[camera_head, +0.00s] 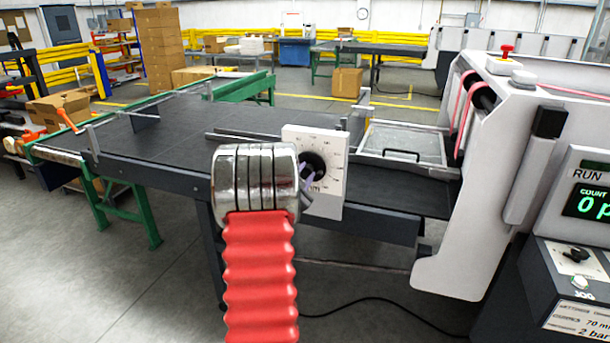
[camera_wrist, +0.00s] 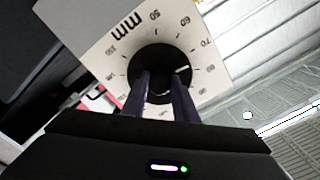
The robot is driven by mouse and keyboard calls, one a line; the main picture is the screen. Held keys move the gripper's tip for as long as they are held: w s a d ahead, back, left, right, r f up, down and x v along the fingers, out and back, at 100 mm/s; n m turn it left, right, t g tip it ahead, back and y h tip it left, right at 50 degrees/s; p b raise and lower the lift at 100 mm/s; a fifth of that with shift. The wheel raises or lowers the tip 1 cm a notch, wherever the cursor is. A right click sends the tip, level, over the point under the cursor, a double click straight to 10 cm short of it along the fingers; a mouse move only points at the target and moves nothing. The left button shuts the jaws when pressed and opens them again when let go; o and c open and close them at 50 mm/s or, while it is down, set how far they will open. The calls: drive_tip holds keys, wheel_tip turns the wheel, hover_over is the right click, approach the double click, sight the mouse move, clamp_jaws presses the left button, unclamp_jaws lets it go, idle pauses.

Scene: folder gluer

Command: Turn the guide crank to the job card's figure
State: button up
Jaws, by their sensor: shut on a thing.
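The guide crank shows as a round black knob (camera_wrist: 173,55) with a white pointer mark, on a white dial plate (camera_wrist: 118,52) marked in mm. In the wrist view, the mark points right and slightly up, close to the figure that looks like 80. My gripper (camera_wrist: 162,85) is shut on the knob, one dark finger on each side. In the head view, the dial plate (camera_head: 330,197) stands at the table's near side, partly hidden by my arm. The job card (camera_head: 580,318) at the lower right reads 70 mm on what looks like its guides line, and 2 bar.
The dark feed table (camera_head: 185,115) stretches away to the left. The white machine housing (camera_head: 480,150) stands at right, with a RUN display (camera_head: 590,203) and a small control knob (camera_head: 575,254). A metal tray with a handle (camera_head: 400,143) lies behind the dial.

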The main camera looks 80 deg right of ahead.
drive_tip(key=shift+c, duration=1.2)
drive_tip(key=shift+n, duration=0.3)
drive_tip(key=shift+s+n, duration=0.1)
drive_tip(key=shift+n, duration=0.6)
drive_tip(key=o, duration=1.1)
drive_tip(key=shift+c, duration=0.2)
drive_tip(key=shift+a, duration=0.1)
